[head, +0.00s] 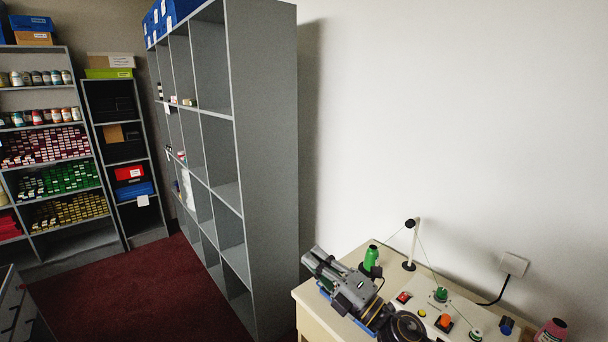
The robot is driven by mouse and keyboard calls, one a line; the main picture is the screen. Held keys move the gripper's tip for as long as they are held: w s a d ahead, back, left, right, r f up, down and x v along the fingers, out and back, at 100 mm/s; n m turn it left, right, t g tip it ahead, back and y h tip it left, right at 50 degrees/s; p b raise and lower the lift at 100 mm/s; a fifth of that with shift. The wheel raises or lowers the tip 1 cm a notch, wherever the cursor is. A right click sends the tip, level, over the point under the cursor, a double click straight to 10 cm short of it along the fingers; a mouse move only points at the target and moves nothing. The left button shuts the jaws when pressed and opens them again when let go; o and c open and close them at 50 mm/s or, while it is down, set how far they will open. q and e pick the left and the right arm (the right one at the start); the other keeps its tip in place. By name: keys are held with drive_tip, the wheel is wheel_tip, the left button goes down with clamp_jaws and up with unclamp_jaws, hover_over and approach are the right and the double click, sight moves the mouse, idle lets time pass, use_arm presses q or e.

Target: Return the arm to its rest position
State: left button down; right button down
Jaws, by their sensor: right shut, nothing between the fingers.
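My right gripper (315,261) shows at the lower middle of the head view. It is shut and empty, and its fingers point up and to the left. It is over or beside the left part of a cream tabletop (303,292); I cannot tell how high it is. My right arm comes in from the bottom edge and hides part of the tabletop. My left gripper is not in view.
On the tabletop are a green thread spool (371,257), a black-and-white thread stand (409,264) and several coloured buttons. A pink cone (551,331) is at the right. A tall grey shelf (268,170) stands left of the table. Red carpet (150,285) is clear.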

drive_tip(key=w+d+f+m+t+h, duration=0.2)
drive_tip(key=d+f+m+t+h, duration=0.3)
drive_tip(key=d+m+h, duration=0.8)
drive_tip(key=s+d+f+m+g+h, duration=0.2)
drive_tip(key=s+d+f+m+g, duration=0.1)
drive_tip(key=f+m, duration=0.3)
drive_tip(key=s+d+f+m+g+h, duration=0.2)
drive_tip(key=s+f+m+g, duration=0.15)
drive_tip(key=f, duration=0.45)
drive_tip(key=s+d+f+m+g+y, duration=0.1)
drive_tip(key=s+f+m+g, duration=0.1)
drive_tip(key=s+f+g, duration=0.55)
drive_tip(key=s+f+m+g, duration=0.2)
drive_tip(key=s+f, duration=0.2)
drive_tip(key=s, duration=0.7)
wheel_tip(320, 180, down, 32)
drive_tip(key=s+g, duration=0.1)
drive_tip(key=s, duration=0.2)
drive_tip(key=s+d+f, duration=0.2)
drive_tip(key=s+f, duration=0.8)
drive_tip(key=s, duration=0.1)
drive_tip(key=s+d+f+g, duration=0.1)
drive_tip(key=s+d+f, duration=0.1)
drive_tip(key=s+f, duration=0.8)
drive_tip(key=shift+s+d+f, duration=0.25)
drive_tip(key=shift+s, duration=0.25)
